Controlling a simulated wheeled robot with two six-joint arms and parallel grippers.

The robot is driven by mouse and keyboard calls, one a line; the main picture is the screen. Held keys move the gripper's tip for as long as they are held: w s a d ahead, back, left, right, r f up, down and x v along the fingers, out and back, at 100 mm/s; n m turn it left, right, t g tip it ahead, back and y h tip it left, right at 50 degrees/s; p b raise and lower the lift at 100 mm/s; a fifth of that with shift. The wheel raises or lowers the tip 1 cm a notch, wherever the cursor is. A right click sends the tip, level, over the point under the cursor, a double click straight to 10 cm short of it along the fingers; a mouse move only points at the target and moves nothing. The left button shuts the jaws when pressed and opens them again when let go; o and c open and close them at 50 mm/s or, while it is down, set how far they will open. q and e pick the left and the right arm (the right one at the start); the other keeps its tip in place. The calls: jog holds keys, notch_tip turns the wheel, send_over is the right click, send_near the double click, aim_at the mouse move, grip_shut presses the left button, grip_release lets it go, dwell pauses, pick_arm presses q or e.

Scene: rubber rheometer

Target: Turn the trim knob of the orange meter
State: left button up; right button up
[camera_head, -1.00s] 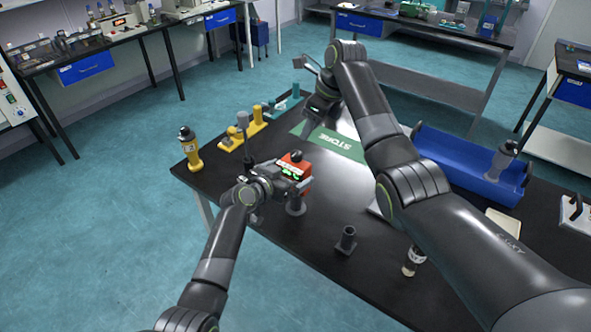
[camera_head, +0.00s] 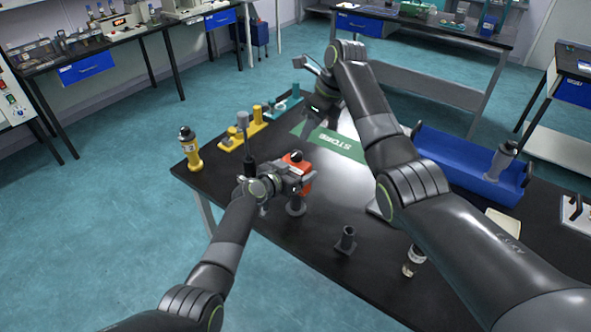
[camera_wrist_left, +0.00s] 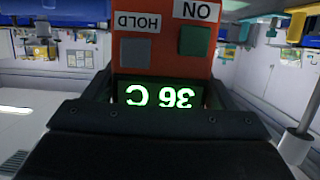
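The orange meter (camera_head: 304,187) is at my left gripper (camera_head: 286,178), over the table's near left part. In the left wrist view the orange meter (camera_wrist_left: 160,68) sits between the two dark fingers, which appear closed on its sides. Its display (camera_wrist_left: 160,95) reads 36 C upside down, with a grey HOLD button and a green ON button above. A black knob (camera_head: 296,156) shows on top of the meter in the head view; it is out of sight in the wrist view.
A dark round stand (camera_head: 296,206) is just below the meter. Yellow holders (camera_head: 255,125), a yellow bottle (camera_head: 190,150) and a grey-topped rod (camera_head: 244,125) stand to the left. The green STORE mat (camera_head: 345,146), a blue tray (camera_head: 460,165) and a dark post (camera_head: 346,240) are to the right.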

aim_at(297, 154)
pick_arm(q)
jog(key=c, duration=0.5)
jog(key=shift+c, duration=0.4)
pick_arm(e)
jog(key=o, duration=0.3)
jog(key=shift+o, duration=0.2)
jog(key=s+a+r+n+t+h, duration=0.1)
jog(key=s+n+h, duration=0.1)
jog(key=n, duration=1.1)
jog(key=s+a+r+n+t+h, duration=0.1)
jog(key=s+a+n+t, duration=0.1)
jog(key=n, duration=1)
jog(key=x, duration=1.2)
jog(key=shift+f, duration=0.15)
